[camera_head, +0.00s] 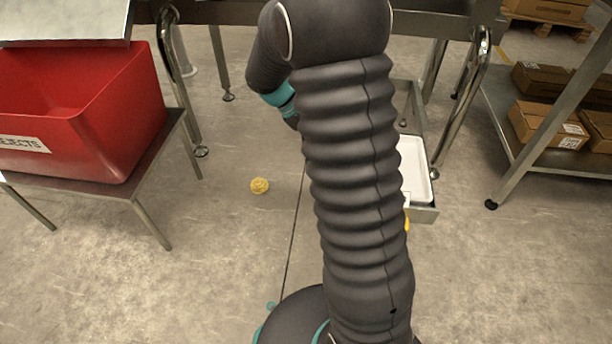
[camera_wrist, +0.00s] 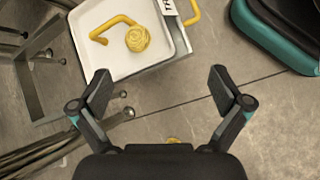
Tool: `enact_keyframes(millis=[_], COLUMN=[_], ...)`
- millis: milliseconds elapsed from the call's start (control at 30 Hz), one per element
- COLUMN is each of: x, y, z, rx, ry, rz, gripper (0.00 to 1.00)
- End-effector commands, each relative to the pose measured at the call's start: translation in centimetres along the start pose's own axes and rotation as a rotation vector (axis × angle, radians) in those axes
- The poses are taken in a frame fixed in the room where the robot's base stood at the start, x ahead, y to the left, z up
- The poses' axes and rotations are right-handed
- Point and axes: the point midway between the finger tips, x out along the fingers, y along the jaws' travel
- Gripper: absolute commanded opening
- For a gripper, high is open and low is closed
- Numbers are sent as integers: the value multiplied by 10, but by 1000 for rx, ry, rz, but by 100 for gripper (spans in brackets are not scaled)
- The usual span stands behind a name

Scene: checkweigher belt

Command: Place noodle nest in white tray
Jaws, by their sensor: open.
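A round yellow noodle nest (camera_wrist: 137,38) lies inside the white tray (camera_wrist: 98,62), against its floor, in the wrist view. The tray also shows at the right in the head view (camera_head: 416,178), partly hidden behind my arm. Another yellow nest (camera_head: 259,186) lies on the concrete floor in the head view. A small yellow piece (camera_wrist: 173,140) shows at the gripper's base in the wrist view, mostly hidden. My gripper (camera_wrist: 160,82) is open and empty, its fingers apart from the tray and the nest in it. In the head view my gripper is hidden behind my arm.
A red rejects bin (camera_head: 95,110) sits on a low table at the left. A shelf with cardboard boxes (camera_head: 548,124) stands at the right. Metal legs (camera_head: 175,60) stand behind. The floor between is mostly clear.

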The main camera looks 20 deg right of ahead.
Motion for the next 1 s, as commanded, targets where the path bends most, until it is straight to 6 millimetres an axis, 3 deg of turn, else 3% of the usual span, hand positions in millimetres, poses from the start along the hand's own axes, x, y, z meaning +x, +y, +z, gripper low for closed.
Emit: enact_keyframes(millis=[200,500,1000], x=[-42,-83,-116], y=[-32,-85,-175], z=[44,95,156], rx=[153,350,634], ry=[192,457,888], rz=[-39,-111,-276], gripper=[100,100,100])
